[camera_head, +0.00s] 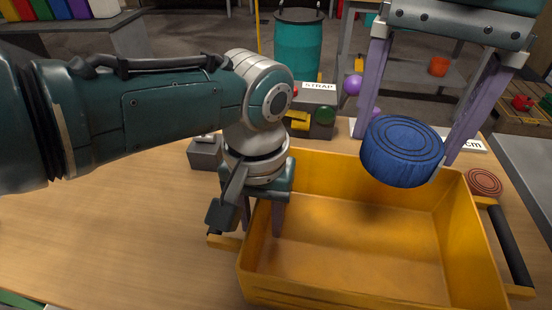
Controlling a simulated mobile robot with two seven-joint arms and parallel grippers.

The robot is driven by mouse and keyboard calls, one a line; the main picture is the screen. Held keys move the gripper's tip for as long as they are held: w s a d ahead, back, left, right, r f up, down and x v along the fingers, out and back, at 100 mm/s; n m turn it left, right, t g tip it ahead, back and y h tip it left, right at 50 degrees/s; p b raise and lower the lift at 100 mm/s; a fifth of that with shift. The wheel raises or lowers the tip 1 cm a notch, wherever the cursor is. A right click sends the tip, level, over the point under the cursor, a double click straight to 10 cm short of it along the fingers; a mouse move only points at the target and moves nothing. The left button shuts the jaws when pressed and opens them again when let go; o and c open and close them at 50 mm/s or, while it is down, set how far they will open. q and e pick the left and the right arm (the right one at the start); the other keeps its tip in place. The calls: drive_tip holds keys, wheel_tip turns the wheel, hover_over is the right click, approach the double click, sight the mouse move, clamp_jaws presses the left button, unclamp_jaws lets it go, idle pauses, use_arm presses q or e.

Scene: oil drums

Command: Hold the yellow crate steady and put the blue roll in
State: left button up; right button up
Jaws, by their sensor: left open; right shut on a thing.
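The yellow crate (345,287) stands on the wooden table, and its inside looks empty. My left gripper (261,222) is open at the crate's left wall. One finger is inside the crate and the other is on the outer side, so they straddle the rim. I cannot tell whether they touch it. My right gripper (406,146) is shut on the blue roll (401,158), with one purple finger on each side. The roll hangs above the back right part of the crate, apart from its floor, with its ringed face upward.
A brown coaster-like disc (484,182) lies right of the crate, near the crate's black handle (510,246). A grey box labelled STRAP (318,100) and a small grey block (205,152) stand behind. A teal drum (298,45) is farther back. The table's left is clear.

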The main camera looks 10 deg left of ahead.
use_arm(q)
drive_tip(key=shift+c, duration=0.2)
clamp_jaws()
idle(1.3)
